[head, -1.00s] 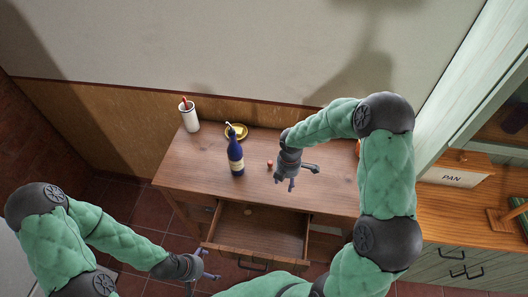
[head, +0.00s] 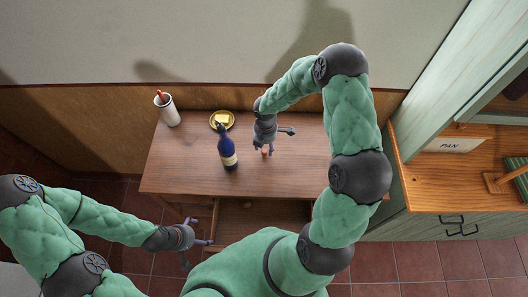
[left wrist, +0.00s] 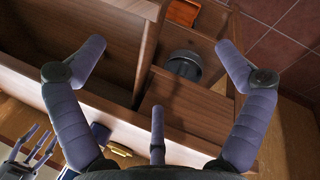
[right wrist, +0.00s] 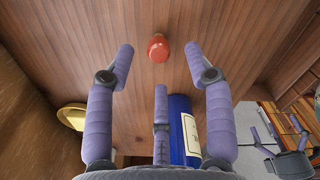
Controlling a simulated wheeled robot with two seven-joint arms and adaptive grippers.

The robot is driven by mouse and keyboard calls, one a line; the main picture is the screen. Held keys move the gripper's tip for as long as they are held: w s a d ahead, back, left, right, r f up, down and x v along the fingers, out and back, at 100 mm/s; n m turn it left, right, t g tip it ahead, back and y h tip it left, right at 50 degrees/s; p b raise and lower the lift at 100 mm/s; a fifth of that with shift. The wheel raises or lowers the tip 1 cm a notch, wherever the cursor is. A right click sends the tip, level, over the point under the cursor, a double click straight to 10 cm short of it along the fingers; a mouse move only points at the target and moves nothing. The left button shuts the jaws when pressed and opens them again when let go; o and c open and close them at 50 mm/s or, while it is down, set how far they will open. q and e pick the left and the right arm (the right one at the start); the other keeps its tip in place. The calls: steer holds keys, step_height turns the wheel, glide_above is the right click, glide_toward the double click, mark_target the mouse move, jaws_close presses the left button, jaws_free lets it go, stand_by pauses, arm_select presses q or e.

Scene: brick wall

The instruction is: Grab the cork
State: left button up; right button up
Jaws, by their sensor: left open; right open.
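A small reddish, rounded piece (head: 264,152) that may be the cork lies on the wooden desk top, right of the dark blue bottle (head: 228,156). In the right wrist view this red piece (right wrist: 158,48) is just ahead of and between the fingertips, not gripped. My right gripper (head: 269,149) is open and low over the desk; its fingers partly hide the piece in the head view. My left gripper (head: 205,240) is open and empty in front of the desk. The left wrist view shows its spread fingers (left wrist: 160,60) over the wooden compartments.
A yellow dish (head: 221,121) and a white cup (head: 167,110) stand at the desk's back left. An open drawer (head: 262,214) below is partly hidden by my body. A cabinet with a PAN sign (head: 452,145) is at right. The desk's left part is clear.

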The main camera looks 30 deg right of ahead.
mark_target(265, 151)
steer(key=shift+w+f, duration=0.15)
steer(key=shift+f, duration=2.5)
steer(key=c, duration=0.9)
steer(key=shift+o, duration=0.2)
